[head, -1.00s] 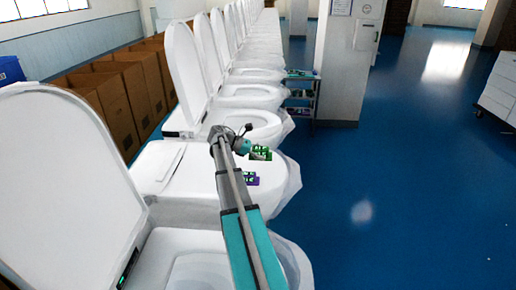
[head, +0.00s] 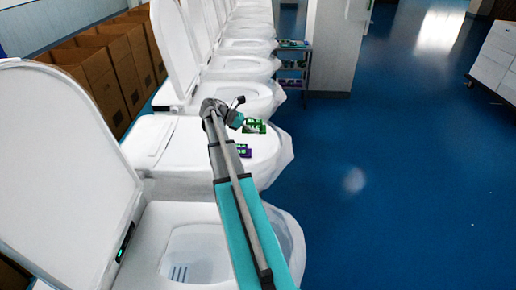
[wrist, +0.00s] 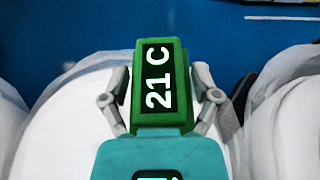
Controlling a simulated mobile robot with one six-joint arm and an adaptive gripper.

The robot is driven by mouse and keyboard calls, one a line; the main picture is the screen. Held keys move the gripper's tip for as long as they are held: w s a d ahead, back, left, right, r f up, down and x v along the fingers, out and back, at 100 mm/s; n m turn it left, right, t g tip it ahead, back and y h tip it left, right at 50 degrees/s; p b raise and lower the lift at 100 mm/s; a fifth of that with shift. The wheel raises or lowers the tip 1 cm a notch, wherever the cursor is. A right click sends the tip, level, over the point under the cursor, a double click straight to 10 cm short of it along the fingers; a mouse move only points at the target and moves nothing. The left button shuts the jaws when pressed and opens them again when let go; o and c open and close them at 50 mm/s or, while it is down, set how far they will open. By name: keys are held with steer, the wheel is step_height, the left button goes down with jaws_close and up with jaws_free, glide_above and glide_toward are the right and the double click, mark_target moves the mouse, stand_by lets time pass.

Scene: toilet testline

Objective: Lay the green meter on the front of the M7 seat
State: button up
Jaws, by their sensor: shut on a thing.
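The green meter (head: 255,127) is a small green box with a dark display. In the wrist view the meter (wrist: 160,85) reads "21 C". My gripper (wrist: 160,96) is shut on it, one finger at each side. In the head view my gripper (head: 238,120) holds it over the front part of a white toilet with a flat closed top (head: 195,133). I cannot tell the gap between meter and surface. No M7 label is readable. A purple meter (head: 243,152) with a green display shows nearer the camera on that same toilet, partly hidden by my arm.
A row of white toilets with raised lids (head: 176,45) runs into the distance. A nearer toilet has an open bowl (head: 195,250). Cardboard boxes (head: 105,65) stand along the left. A small shelf (head: 293,70) stands beside a pillar (head: 335,45).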

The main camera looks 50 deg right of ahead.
steer(key=shift+f+b, duration=0.85)
steer(key=shift+f, duration=0.15)
steer(key=shift+r, duration=0.1)
